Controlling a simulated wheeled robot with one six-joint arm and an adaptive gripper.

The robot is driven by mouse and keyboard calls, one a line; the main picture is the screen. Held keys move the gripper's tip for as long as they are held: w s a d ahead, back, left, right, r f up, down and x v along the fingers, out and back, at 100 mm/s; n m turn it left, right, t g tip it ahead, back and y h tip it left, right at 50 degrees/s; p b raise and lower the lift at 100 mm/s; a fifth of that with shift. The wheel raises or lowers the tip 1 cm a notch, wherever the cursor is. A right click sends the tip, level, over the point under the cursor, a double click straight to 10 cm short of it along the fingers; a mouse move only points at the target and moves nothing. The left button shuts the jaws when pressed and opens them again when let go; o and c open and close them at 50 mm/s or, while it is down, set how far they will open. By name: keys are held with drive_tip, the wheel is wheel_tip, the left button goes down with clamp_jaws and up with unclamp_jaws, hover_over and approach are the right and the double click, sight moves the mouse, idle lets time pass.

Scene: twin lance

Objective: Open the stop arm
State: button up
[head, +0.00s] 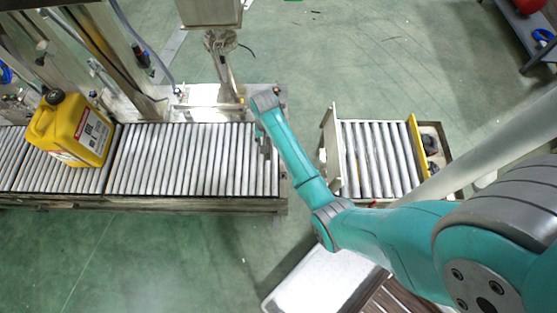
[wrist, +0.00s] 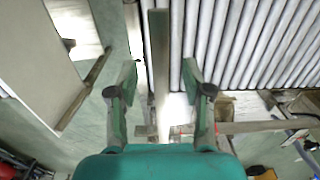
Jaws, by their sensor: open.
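The stop arm (wrist: 158,55) shows in the wrist view as a narrow metal bar, running upright in the picture beside the end of the rollers. My gripper (wrist: 160,78) is open, with one finger on each side of the bar. I see gaps between the bar and both fingertips; whether it lies at fingertip depth I cannot tell. In the head view my gripper (head: 263,147) is over the right end of the roller conveyor (head: 180,158), and the bar is hard to make out there, partly hidden by my arm.
A yellow jug (head: 72,130) with a label stands on the conveyor's left part. A shorter roller section (head: 375,160) stands to the right across a floor gap. A metal post and fixture (head: 222,65) rise behind the conveyor's end. A white-topped surface (head: 318,285) lies in front.

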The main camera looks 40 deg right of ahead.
wheel_tip(320, 180, up, 7)
drive_tip(key=s+a+f+n+t, duration=0.1)
drive_tip(key=s+a+f+t, duration=0.1)
drive_tip(key=s, duration=0.3)
drive_tip(key=s+a+f+n+t, duration=0.1)
drive_tip(key=s+a+f+t, duration=0.1)
drive_tip(key=s+a, duration=0.2)
drive_tip(key=s+a+f+n+t+h, duration=0.1)
drive_tip(key=s+a+f+n+t, duration=0.1)
drive_tip(key=s+a, duration=0.2)
drive_tip(key=shift+s+f, duration=0.25)
drive_tip(key=shift+s, duration=1.6)
drive_tip(key=shift+w, duration=0.1)
drive_tip(key=w+d+r+m+g+y, duration=0.1)
drive_tip(key=w+d+r+m+g, duration=0.15)
drive_tip(key=w+d, duration=0.4)
drive_tip(key=w+d+r+m+g, duration=0.2)
drive_tip(key=w+d+r+g, duration=0.2)
drive_tip(key=w, duration=0.6)
drive_tip(key=shift+n+t, duration=0.25)
drive_tip(key=f, duration=1.1)
drive_tip(key=shift+a, duration=0.25)
